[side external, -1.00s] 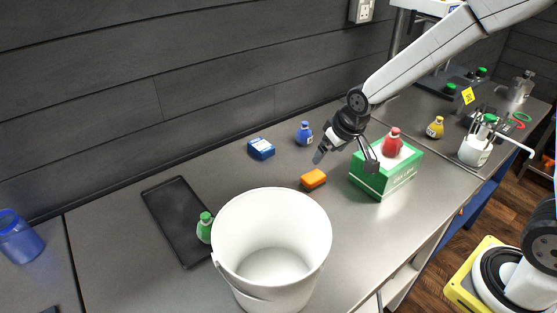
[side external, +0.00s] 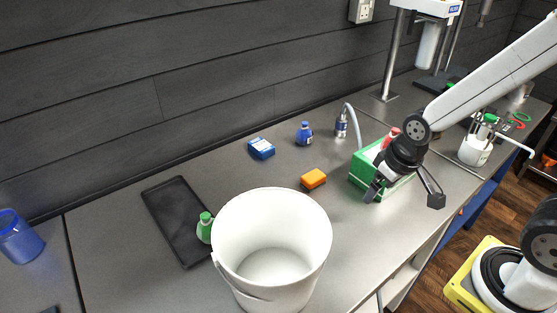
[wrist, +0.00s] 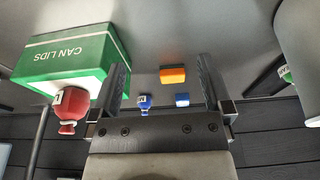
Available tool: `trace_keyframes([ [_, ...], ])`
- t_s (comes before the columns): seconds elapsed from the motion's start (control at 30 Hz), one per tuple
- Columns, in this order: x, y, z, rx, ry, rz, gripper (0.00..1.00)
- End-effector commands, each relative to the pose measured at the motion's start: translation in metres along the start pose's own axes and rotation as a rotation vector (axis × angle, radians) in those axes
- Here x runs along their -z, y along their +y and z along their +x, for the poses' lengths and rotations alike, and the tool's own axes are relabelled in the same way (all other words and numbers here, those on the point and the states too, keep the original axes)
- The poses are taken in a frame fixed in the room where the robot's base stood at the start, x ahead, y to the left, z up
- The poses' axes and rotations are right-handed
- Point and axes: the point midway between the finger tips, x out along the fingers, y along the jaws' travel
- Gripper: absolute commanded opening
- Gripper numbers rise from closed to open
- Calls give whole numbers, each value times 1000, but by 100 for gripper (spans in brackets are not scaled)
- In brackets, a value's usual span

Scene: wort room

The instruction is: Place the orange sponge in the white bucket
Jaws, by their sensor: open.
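The orange sponge (side external: 313,179) lies on the grey bench between the white bucket and the green box. It also shows ahead of the fingers in the wrist view (wrist: 172,75). The white bucket (side external: 230,243) stands at the front of the bench with its open top up, and its inside looks empty. In the wrist view part of the bucket (wrist: 301,50) shows at the right edge. My gripper (side external: 402,196) is open and empty, to the right of the sponge and in front of the green box. In the wrist view its two fingers (wrist: 163,88) are wide apart.
The green can-lids box (side external: 364,178) with a red bottle (side external: 392,134) on it stands close behind my gripper. A green bottle (side external: 204,228) and black tray (side external: 168,212) are left of the bucket. A blue box (side external: 261,149) and blue bottle (side external: 304,134) stand behind the sponge.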

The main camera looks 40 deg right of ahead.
Motion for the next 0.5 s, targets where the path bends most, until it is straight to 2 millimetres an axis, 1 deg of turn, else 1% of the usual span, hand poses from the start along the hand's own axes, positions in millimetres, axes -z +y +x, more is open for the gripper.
trace_keyframes([
  [0.33, 2, 0, 0, 0, 0, -7, 100],
  [0.5, 12, -1, 2, 1, -9, -72, 100],
])
